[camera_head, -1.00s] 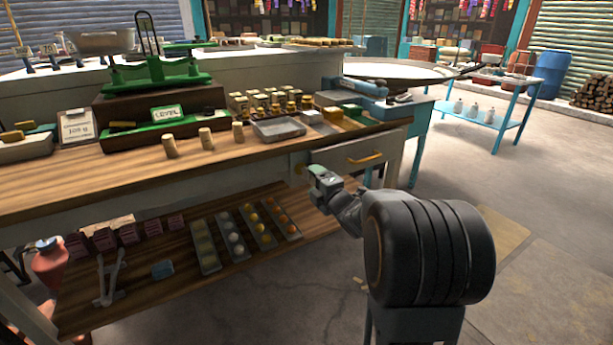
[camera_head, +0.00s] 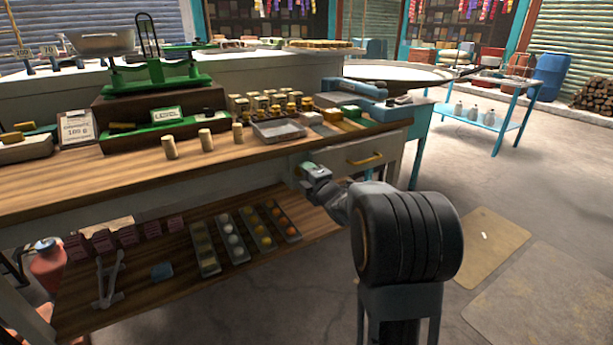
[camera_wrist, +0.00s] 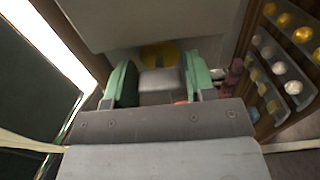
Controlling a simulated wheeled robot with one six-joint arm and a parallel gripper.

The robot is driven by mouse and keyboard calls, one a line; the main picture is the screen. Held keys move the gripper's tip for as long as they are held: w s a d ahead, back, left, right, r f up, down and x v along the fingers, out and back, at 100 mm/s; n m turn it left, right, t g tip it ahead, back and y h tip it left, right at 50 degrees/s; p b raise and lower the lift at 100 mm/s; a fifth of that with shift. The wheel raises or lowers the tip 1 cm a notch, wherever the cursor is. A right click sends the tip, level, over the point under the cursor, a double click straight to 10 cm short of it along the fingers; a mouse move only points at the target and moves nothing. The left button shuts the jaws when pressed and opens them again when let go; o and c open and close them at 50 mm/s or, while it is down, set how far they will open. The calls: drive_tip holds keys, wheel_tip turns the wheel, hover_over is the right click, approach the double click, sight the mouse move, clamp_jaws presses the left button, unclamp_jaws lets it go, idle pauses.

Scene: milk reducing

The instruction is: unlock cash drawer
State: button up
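The cash drawer (camera_head: 345,158) is the pale front with a brass handle under the right end of the wooden counter. It looks closed. My gripper (camera_head: 312,171) is just left of the drawer front and close to the counter's side. It hides the spot where a brass fitting showed earlier. In the wrist view, my gripper's green fingers (camera_wrist: 161,82) stand apart. A round brass piece (camera_wrist: 158,52) lies just beyond the fingertips, against the pale panel. A grey block shows between the fingers; I cannot tell whether it is part of my gripper. No separate key is clearly visible.
The wooden counter (camera_head: 130,178) carries a green scale (camera_head: 160,75), corks and small jars. A lower shelf (camera_head: 150,290) below holds narrow trays of round items (camera_head: 235,245). A blue table (camera_head: 490,120) stands to the right. The floor at right is open.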

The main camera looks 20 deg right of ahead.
drive_tip(key=c, duration=0.5)
drive_tip(key=shift+c, duration=0.2)
drive_tip(key=shift+m+p, duration=0.3)
drive_tip(key=shift+m, duration=2.8)
drive_tip(key=shift+d+f, duration=0.1)
